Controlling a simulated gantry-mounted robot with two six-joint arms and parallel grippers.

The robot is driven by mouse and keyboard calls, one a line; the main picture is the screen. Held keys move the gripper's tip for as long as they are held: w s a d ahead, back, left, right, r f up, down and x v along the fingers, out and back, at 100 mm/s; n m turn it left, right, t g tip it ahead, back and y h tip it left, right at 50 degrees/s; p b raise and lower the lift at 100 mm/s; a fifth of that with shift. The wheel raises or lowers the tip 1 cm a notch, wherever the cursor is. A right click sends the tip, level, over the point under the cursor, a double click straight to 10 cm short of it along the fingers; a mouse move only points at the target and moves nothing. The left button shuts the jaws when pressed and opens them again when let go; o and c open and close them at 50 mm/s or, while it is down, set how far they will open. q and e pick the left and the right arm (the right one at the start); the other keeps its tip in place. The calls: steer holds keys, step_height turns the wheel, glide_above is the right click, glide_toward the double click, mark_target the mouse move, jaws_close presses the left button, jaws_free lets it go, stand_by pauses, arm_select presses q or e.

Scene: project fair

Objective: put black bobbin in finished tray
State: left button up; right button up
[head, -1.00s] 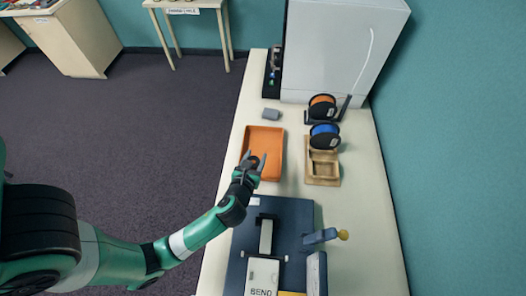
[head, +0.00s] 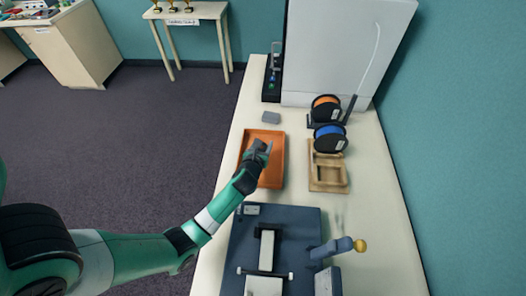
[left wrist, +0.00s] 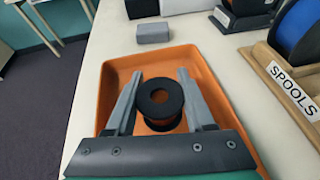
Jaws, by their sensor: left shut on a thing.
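The black bobbin (left wrist: 160,103) is a small flanged spool with a round hole, seen from its end in the left wrist view. My left gripper (left wrist: 160,102) has its two grey fingers on either side of it and is shut on it. The orange tray (head: 273,180) lies on the table, and its rim (left wrist: 112,72) shows around the fingers and bobbin. In the head view my left gripper (head: 262,147) is over the tray's middle, and the bobbin is hard to make out there. Its height above the tray floor cannot be told. My right gripper is not in view.
A small grey block (head: 271,118) lies beyond the tray. A wooden spool rack (head: 328,175) labelled SPOOLS, with a blue spool (head: 329,138) and an orange spool (head: 326,107) behind it, stands right of the tray. A dark bending machine (head: 300,222) stands nearer.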

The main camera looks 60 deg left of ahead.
mark_target(263, 150)
arm_select(q)
step_height(263, 150, down, 4)
steer(key=shift+a+r+b, duration=0.1)
steer(key=shift+r+b, duration=0.15)
steer(key=shift+b, duration=0.75)
steer(key=shift+r, duration=0.15)
steer(key=o, duration=1.3)
